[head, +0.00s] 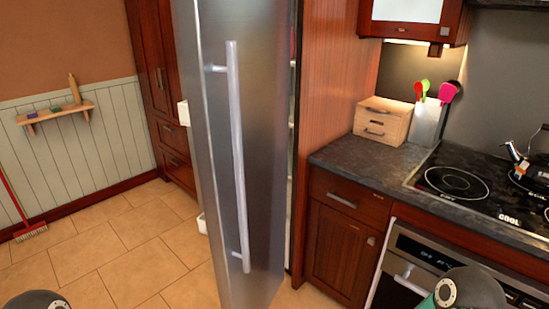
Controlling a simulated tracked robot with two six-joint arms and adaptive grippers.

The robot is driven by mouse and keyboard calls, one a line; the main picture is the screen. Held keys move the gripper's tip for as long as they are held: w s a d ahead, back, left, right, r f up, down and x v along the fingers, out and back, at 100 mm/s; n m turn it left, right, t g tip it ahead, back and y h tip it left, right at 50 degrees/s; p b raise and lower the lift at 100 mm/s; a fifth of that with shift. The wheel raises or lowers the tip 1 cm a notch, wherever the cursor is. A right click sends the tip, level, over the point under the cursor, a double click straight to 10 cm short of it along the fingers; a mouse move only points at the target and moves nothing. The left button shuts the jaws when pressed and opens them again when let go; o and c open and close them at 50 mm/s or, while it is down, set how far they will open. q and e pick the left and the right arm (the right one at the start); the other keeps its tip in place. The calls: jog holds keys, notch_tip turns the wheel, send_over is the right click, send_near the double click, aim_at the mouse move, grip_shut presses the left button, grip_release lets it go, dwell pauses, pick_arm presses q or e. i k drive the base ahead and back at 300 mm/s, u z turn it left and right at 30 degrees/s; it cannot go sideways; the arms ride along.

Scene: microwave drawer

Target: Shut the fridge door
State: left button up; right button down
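The fridge door (268,130) is a tall grey metal panel that stands open in the middle of the head view. Its long vertical handle (236,150) faces me. A narrow dark gap with part of the fridge's inside (292,110) shows along the door's right edge. The rest of the fridge's inside is hidden behind the door. Only rounded dark parts of my arms show at the bottom left and bottom right edges. Neither gripper's fingers are in view, and nothing of mine touches the door in this view.
Right of the fridge stand a wooden cabinet (338,238), a dark counter (370,165) with a small drawer box (382,121), a stove (455,183) and an oven (418,262). The tiled floor (110,262) at left is mostly clear. A broom (20,210) leans at the far left.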

aim_at(236, 54)
jog(key=z, duration=0.15)
jog(key=i, duration=0.95)
jog(key=u, duration=0.4)
